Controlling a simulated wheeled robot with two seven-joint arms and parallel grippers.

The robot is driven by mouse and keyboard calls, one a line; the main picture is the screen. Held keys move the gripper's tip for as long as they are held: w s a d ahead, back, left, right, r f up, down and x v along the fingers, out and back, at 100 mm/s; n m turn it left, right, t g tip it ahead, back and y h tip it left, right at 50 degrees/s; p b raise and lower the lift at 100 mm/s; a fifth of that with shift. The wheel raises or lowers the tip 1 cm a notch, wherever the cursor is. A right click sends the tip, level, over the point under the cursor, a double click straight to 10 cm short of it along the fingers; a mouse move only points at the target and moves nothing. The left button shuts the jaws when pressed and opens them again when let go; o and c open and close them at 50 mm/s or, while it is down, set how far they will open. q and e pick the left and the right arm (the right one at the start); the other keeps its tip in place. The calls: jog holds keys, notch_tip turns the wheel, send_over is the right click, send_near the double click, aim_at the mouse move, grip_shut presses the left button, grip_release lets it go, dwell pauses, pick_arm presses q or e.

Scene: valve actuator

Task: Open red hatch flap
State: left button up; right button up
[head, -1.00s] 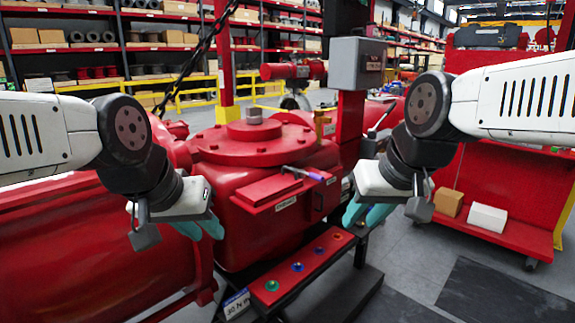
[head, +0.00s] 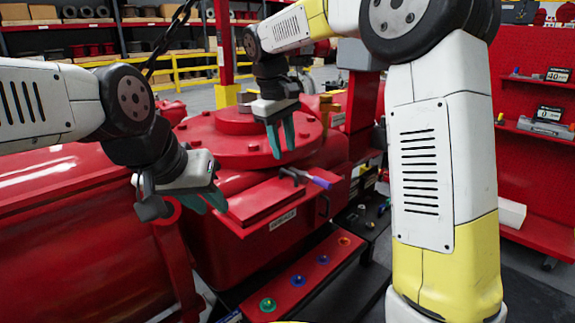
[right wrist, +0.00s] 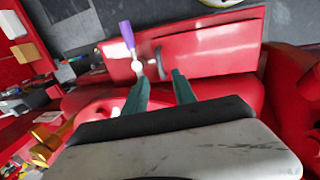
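The red hatch flap (head: 258,203) is a flat, labelled lid on the front of the red valve housing; it looks closed. In the right wrist view the flap (right wrist: 215,42) lies beyond my fingertips. A handle with a purple grip (head: 318,181) is at the flap's right end; it also shows in the right wrist view (right wrist: 127,36). My right gripper (head: 281,150) is open and empty, fingers pointing down, above and behind the flap. My left gripper (head: 205,207) is left of the flap, fingers apart and empty; any contact with the flap is unclear.
A round red cover (head: 245,140) sits behind the flap. A red button panel (head: 320,270) with several coloured buttons is below and in front. A red tool cart (head: 530,185) stands at the right. My right arm hides part of the right side.

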aim_at(287, 172)
jog(key=f, duration=0.4)
jog(key=d+f, duration=0.1)
jog(key=f, duration=0.1)
jog(key=shift+w, duration=0.35)
jog(key=shift+c, duration=0.4)
grip_shut()
dwell(0.7)
